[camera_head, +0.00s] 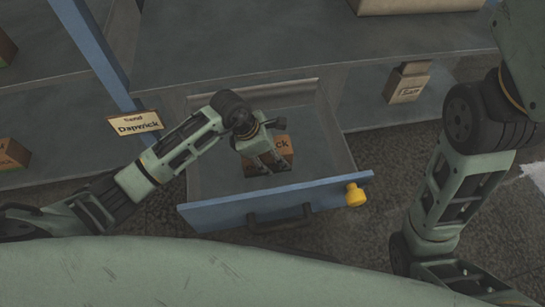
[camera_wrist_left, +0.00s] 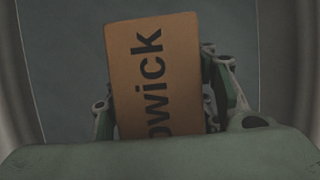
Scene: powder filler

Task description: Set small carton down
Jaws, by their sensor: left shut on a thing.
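The small carton (camera_head: 284,158) is brown-orange with dark lettering and shows inside the open drawer in the head view. My left gripper (camera_head: 266,167) reaches down into the drawer and is shut on it. In the left wrist view the carton (camera_wrist_left: 152,80) stands between the fingers, with letters ending in "wick" readable. The drawer (camera_head: 220,170) is grey inside with a blue front. Whether the carton touches the drawer floor cannot be told. My right arm shows at the right of the head view, but its gripper is out of view.
The blue drawer front (camera_head: 220,211) has a dark handle (camera_head: 280,219) and a yellow knob (camera_head: 355,195). A label reading "Sand Dapwick" (camera_head: 134,123) is left of the drawer. Another carton (camera_head: 406,84) sits on the shelf at right. Drawer floor left of the gripper is clear.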

